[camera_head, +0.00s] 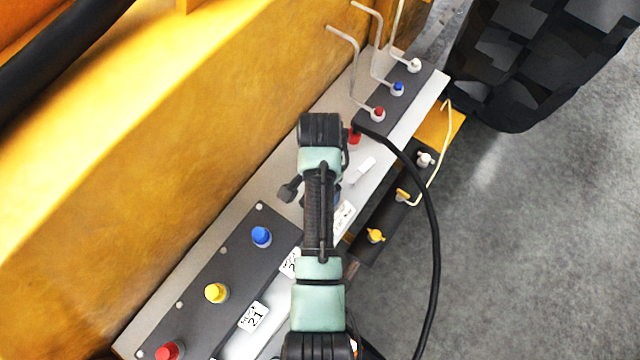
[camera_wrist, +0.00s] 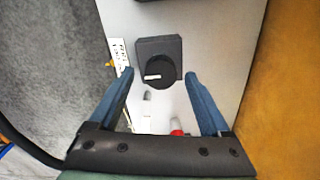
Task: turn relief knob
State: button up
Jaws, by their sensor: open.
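The relief knob (camera_wrist: 158,73) is a round black knob with a white mark on its face, set on a dark square plate on the pale panel in the wrist view. My gripper (camera_wrist: 160,74) is open, with one blue finger on each side of the knob in that picture. Clear gaps show between the fingers and the knob, and I cannot tell how far above it the fingertips are. In the head view my own arm covers most of the gripper, and I cannot clearly make out the knob there.
A printed label (camera_wrist: 122,53) is left of the knob. A red part (camera_wrist: 177,131) and a small pale lever (camera_wrist: 147,95) lie nearby. The head view shows blue (camera_head: 261,237), yellow (camera_head: 216,293) and red (camera_head: 169,351) buttons, a yellow machine wall (camera_head: 150,150) and a black cable (camera_head: 432,240).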

jog(key=shift+f, duration=0.45)
jog(key=shift+c, duration=0.3)
grip_shut()
